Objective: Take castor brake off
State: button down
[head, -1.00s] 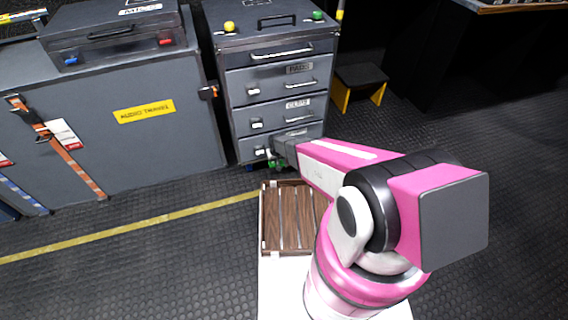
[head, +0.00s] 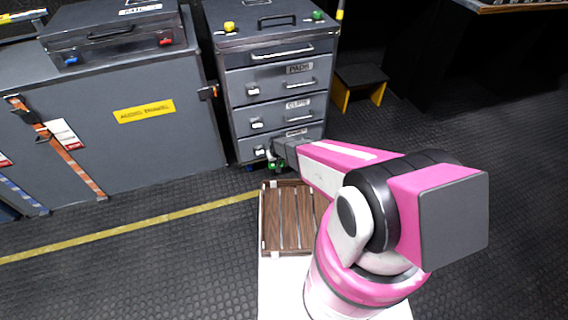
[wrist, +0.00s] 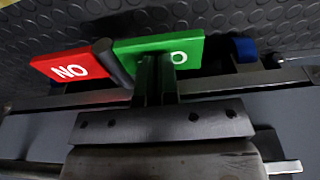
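The castor brake is a rocker pedal at the foot of the grey drawer cabinet (head: 275,86). The green plate's lettering is partly hidden by my fingers. My gripper (wrist: 157,62) has its two fingers close together, with the tips at the green plate, apparently touching it. Nothing shows held between them. In the head view my gripper (head: 274,158) is low at the cabinet's front.
A blue castor part (wrist: 243,49) sits right of the green plate, by the cabinet's lower edge. A slatted wooden tray (head: 286,246) lies in front of the cabinet. A large grey case (head: 130,135) stands left, a step stool (head: 360,78) right. Open floor lies right.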

jog(key=shift+f, duration=0.25)
jog(key=shift+r, duration=3.55)
jog(key=shift+s, duration=0.1)
